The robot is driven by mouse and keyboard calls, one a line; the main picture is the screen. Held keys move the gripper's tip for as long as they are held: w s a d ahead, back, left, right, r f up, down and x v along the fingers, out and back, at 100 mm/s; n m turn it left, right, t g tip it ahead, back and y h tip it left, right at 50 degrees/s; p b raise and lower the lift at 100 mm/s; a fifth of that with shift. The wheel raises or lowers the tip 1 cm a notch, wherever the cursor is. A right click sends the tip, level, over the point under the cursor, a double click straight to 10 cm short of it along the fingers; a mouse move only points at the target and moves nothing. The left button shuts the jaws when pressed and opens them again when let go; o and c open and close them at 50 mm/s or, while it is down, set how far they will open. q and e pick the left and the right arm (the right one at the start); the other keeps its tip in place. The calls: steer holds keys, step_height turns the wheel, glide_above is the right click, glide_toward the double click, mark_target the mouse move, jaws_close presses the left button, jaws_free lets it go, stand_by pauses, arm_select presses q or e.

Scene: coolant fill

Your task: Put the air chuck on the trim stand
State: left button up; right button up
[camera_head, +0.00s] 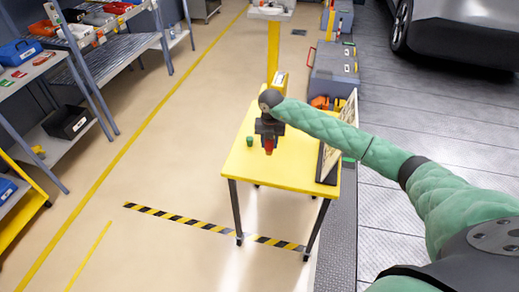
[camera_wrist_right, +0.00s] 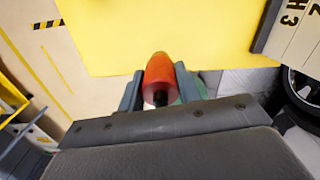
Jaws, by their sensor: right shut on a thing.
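My right gripper (camera_head: 268,138) is over the yellow-topped table (camera_head: 243,178) and points down. It is shut on a rounded red-orange piece with a dark end, which I take to be the air chuck (camera_head: 269,147). In the right wrist view the air chuck (camera_wrist_right: 159,75) sits between the two grey fingers of the gripper (camera_wrist_right: 160,88), with the yellow top (camera_wrist_right: 150,30) beyond it. I cannot tell from the head view whether it touches the table. No thing is clearly marked as the trim stand; the yellow table may be it. My left gripper is not in view.
A small green cup-like thing (camera_head: 250,141) stands on the table, left of my right gripper. A lettered board (camera_head: 329,158) stands along its right edge. Shelves with bins (camera_head: 70,122) are at left, a grey toolbox (camera_head: 333,72) behind, a car (camera_head: 450,35) at upper right. Open floor lies left.

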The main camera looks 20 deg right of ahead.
steer(key=w+a+f+b, duration=0.1)
steer(key=a+f, duration=0.1)
steer(key=w+a+f+b, duration=0.1)
steer(key=w+a+f, duration=0.1)
steer(key=w+a+f+b, duration=0.1)
steer(key=a+f, duration=0.1)
steer(key=a, duration=0.1)
steer(key=shift+w, duration=0.35)
step_height(320, 180, down, 2)
steer(key=shift+f+b, duration=0.1)
steer(key=shift+b, duration=0.3)
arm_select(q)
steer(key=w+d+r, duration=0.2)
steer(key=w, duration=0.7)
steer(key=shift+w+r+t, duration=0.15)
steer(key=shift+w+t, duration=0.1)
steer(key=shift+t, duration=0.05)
arm_select(e)
steer(key=shift+f, duration=0.4)
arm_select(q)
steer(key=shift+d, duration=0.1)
arm_select(e)
steer(key=shift+f, duration=0.1)
steer(key=o, duration=0.8)
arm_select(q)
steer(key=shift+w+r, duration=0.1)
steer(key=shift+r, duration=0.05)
